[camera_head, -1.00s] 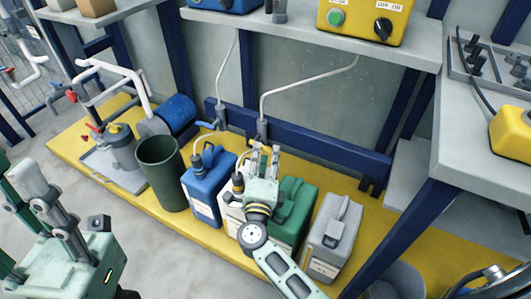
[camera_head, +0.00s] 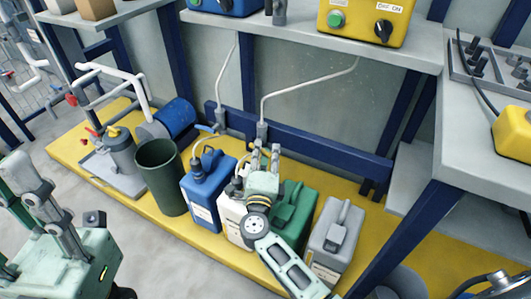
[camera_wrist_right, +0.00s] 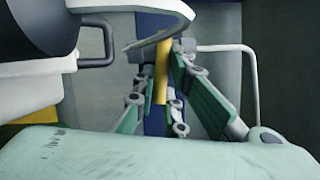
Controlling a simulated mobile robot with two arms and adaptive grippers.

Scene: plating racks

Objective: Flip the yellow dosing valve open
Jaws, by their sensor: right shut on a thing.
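My right gripper (camera_head: 266,150) is at the lower end of the white pipe on the back rail, above the white canister. In the right wrist view, its fingers (camera_wrist_right: 166,75) are shut on a narrow yellow bar, the yellow dosing valve's handle (camera_wrist_right: 161,88), which stands upright between them. In the head view the fingers hide most of the valve, so its angle is hard to read there.
A blue-handled valve (camera_head: 207,128) is on the neighbouring pipe. Blue (camera_head: 203,200), white (camera_head: 232,218), green (camera_head: 297,215) and grey (camera_head: 335,238) canisters stand on the yellow platform. A dark green bin (camera_head: 160,178) is left of them. A shelf edge (camera_head: 310,40) overhangs behind.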

